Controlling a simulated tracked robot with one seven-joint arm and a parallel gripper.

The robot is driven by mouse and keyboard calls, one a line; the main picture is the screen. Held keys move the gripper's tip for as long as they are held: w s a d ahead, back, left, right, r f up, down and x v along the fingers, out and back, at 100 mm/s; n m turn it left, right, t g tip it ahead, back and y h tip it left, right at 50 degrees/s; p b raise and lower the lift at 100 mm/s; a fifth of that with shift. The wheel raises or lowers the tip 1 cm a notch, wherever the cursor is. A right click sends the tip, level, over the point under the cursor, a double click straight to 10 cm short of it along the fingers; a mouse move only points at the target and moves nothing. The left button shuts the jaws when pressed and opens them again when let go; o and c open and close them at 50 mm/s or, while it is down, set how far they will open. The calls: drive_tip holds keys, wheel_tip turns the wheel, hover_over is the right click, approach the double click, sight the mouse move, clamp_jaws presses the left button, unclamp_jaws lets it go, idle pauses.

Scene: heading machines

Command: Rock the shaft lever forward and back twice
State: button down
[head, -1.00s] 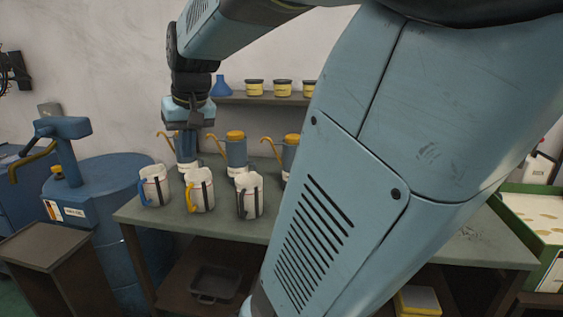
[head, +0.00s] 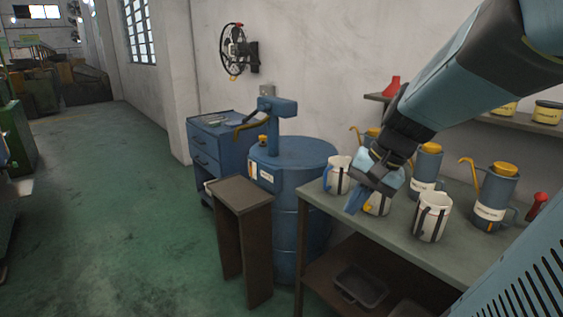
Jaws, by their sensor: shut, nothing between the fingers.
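No shaft lever that I can make out is in view. My gripper (head: 356,203) is shut and empty, pointing down and left in front of the white jugs at the left end of the workbench (head: 335,207). The heading machines cannot be told apart for certain; green machinery (head: 20,140) shows at the left edge, cut off by the frame.
A blue drum (head: 310,200) with a hand pump (head: 274,115) stands left of the bench. A brown stand (head: 240,195) is before it, a blue tool cabinet (head: 204,150) behind. Oil cans (head: 496,195) line the bench. Green floor (head: 110,220) at left is open.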

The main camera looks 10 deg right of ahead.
drive_tip(key=w+d+f+m+t+y, duration=0.2)
drive_tip(key=w+d+m+t+y, duration=0.1)
drive_tip(key=w+d+m+t, duration=0.25)
drive_tip(key=w+d+f+m+t+y, duration=0.2)
drive_tip(key=w+d+m+y, duration=0.15)
drive_tip(key=d+m, duration=0.4)
drive_tip(key=m+t+h, duration=0.8)
drive_tip(key=m+h, duration=1.4)
drive_tip(key=h, duration=0.1)
approach(543, 200)
drive_tip(key=shift+y, duration=0.25)
drive_tip(key=x, duration=0.6)
drive_tip(key=shift+w+d, duration=0.25)
drive_tip(key=shift+d, duration=0.1)
drive_tip(key=shift+r, duration=0.1)
